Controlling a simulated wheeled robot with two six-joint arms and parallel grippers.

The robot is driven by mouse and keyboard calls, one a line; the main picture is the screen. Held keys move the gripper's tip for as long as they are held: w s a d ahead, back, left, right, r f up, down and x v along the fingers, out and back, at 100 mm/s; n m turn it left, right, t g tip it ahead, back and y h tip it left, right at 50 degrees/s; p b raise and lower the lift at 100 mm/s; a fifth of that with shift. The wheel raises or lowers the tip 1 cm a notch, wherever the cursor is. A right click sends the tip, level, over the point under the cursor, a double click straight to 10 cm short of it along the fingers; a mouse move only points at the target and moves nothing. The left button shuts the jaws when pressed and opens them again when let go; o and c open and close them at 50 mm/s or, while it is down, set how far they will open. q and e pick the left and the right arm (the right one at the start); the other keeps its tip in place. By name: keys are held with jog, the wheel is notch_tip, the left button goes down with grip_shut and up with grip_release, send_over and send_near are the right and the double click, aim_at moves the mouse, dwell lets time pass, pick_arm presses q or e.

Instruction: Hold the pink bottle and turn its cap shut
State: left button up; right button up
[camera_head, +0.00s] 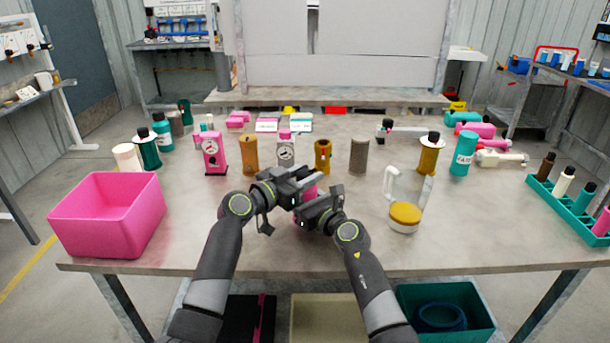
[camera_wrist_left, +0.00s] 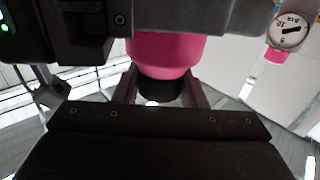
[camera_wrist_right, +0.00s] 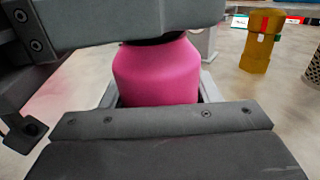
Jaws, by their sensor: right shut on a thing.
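The pink bottle (camera_head: 309,193) is mostly hidden between my two grippers above the table's middle; its body shows clearly in the right wrist view (camera_wrist_right: 157,75). My right gripper (camera_head: 308,208) is shut on the bottle's body. The black cap (camera_wrist_left: 163,88) shows in the left wrist view, on the end of the pink body. My left gripper (camera_head: 308,181) is at the cap, with one finger on either side of it. I cannot tell whether these fingers press on the cap. The cap's seam with the bottle is partly hidden.
A pink bin (camera_head: 108,215) stands at the table's left. Pumps, gauges and bottles line the back, including a brown cylinder (camera_head: 322,156). A teal rack (camera_head: 570,208) is at far right.

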pick_arm(q)
jog(key=c, duration=0.4)
jog(key=shift+w+f+m+g+h, duration=0.1)
jog(key=shift+m+g+h, duration=1)
jog(key=shift+m+g, duration=0.3)
jog(key=shift+m+g+h, duration=1)
jog(key=shift+m+g, duration=0.5)
jog(key=shift+g, duration=1.3)
jog(key=o, duration=1)
jog(key=shift+a+m, duration=0.1)
jog(key=shift+m, duration=0.2)
